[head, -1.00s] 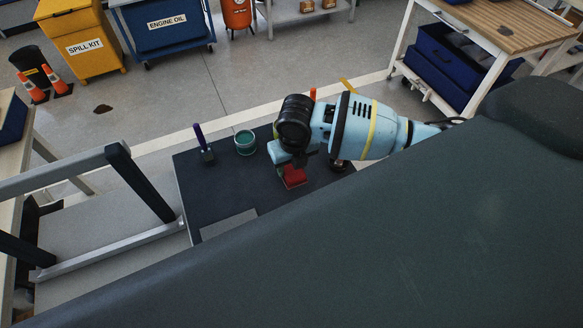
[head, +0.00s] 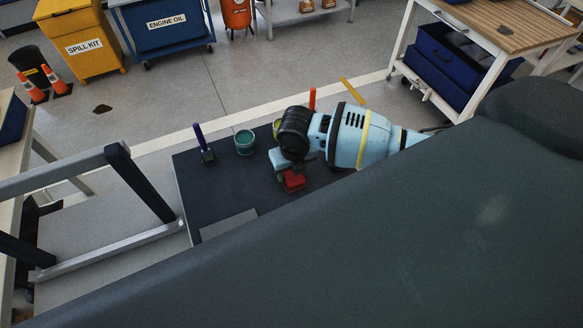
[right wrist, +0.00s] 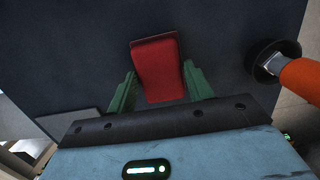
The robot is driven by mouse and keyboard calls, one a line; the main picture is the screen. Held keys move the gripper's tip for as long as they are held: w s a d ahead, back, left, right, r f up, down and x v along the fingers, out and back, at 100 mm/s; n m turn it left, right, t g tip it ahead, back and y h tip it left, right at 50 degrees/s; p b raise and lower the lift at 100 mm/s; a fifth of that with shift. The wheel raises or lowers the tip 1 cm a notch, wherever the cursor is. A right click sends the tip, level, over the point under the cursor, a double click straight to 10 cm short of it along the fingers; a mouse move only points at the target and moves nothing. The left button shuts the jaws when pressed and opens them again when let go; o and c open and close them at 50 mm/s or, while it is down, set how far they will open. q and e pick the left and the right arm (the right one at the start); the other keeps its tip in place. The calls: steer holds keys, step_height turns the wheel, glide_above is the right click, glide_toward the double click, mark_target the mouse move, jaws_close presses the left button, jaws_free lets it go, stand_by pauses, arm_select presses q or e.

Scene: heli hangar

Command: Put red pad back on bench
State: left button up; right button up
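The red pad (head: 293,181) is a small block at my right gripper (head: 286,172), over the dark bench top (head: 215,190). In the right wrist view the red pad (right wrist: 157,68) sits between the green fingers of my right gripper (right wrist: 160,82), which touch or nearly touch its two sides; it looks gripped. I cannot tell whether the pad's underside touches the bench. My left gripper does not show.
A green cup (head: 245,142) and a purple-handled tool (head: 203,145) stand on the bench's far left. An orange-handled tool (right wrist: 290,75) with a round dark end is right of the pad. A grey rectangle (head: 228,224) marks the near edge. A metal frame (head: 140,180) stands left.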

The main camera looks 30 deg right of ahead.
mark_target(294, 177)
steer(key=o, duration=0.3)
steer(key=shift+r, duration=0.1)
steer(key=shift+r, duration=0.3)
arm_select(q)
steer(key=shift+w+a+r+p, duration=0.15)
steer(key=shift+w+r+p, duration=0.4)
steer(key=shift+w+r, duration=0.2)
arm_select(e)
steer(key=shift+s+r, duration=0.25)
steer(key=shift+r, duration=1.65)
steer(key=shift+s+r, duration=0.25)
steer(key=shift+r, duration=1.7)
steer(key=shift+s+r, duration=0.25)
steer(key=shift+r, duration=1.65)
